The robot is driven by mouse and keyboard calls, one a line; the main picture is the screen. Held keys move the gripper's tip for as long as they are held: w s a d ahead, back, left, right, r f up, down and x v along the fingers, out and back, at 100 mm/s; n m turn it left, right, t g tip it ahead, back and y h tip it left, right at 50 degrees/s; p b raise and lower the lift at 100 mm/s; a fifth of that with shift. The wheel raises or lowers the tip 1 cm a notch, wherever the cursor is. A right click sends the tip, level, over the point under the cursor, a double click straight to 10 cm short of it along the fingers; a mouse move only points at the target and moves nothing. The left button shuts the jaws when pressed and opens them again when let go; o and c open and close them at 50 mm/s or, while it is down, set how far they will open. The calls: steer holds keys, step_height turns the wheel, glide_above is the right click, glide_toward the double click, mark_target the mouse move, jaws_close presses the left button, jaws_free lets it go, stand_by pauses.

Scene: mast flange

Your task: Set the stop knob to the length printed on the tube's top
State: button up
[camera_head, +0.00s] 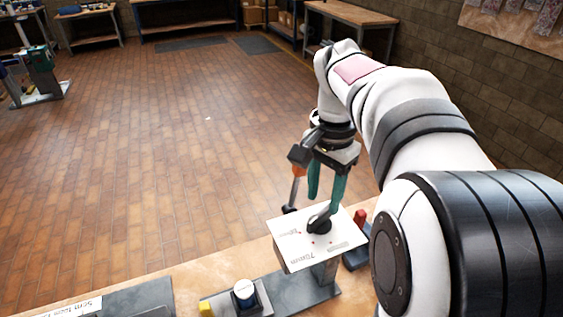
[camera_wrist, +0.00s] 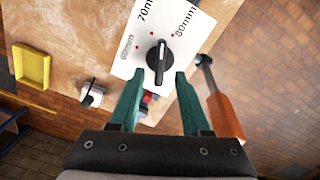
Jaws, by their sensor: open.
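The black stop knob (camera_head: 320,226) sits on a tilted white scale plate (camera_head: 290,257). In the wrist view the knob (camera_wrist: 159,64) has a white pointer line toward the plate's upper edge, between "70mm" and "80mm". Small red dots surround the knob. My gripper (camera_head: 326,198) is open above the plate, its teal fingers pointing at the knob. In the wrist view the fingertips (camera_wrist: 159,78) lie on either side of the knob's near end; contact is unclear. A white round top (camera_head: 244,287), possibly the tube's, stands in a grey holder; its print is unreadable.
An orange and black piece (camera_wrist: 223,113) is beside my right finger; whether it is attached is unclear. A yellow tray (camera_wrist: 31,66) lies on the wooden bench. A red-topped item (camera_head: 360,216) is right of the plate. Open brick floor lies beyond the bench edge.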

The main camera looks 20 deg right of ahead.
mark_target(321, 213)
step_height(321, 213, down, 4)
steer(key=shift+f, duration=0.25)
jaws_close()
